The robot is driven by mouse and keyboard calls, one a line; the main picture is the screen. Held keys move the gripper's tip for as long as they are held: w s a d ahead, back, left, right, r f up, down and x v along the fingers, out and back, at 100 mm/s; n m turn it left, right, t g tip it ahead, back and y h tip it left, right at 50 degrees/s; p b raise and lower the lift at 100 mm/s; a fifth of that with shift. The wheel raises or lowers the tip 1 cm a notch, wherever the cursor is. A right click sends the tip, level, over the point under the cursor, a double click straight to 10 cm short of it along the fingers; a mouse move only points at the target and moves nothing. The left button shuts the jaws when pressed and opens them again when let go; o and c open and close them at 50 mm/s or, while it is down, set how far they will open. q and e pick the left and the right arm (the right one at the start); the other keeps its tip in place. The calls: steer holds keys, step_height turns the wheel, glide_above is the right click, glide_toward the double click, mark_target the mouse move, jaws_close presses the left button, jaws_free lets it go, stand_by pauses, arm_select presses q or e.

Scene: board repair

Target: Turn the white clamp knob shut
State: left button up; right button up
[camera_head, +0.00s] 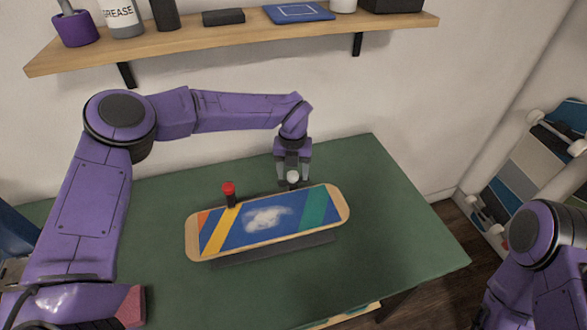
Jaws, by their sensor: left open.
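The white clamp knob (293,177) stands at the back edge of the skateboard deck (267,217), right of the deck's middle. My left gripper (292,180) points down over the knob, with its open fingers on either side of it. I cannot tell if the fingers touch the knob. A red knob (229,188) on a dark post stands at the deck's back edge further left. The deck is striped orange, yellow, blue and green, with a whitish patch in its middle. My right arm shows at the lower right; its gripper is out of view.
The deck lies over a dark base (275,249) on a green table (390,225). A reddish block (132,307) is at the front left. A wooden shelf (230,42) with a grease container (121,16) hangs behind. Boards (535,165) stand in a rack at right. The table's right side is clear.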

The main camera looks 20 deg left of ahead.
arm_select(q)
steer(key=c, duration=1)
steer(key=shift+c, duration=0.2)
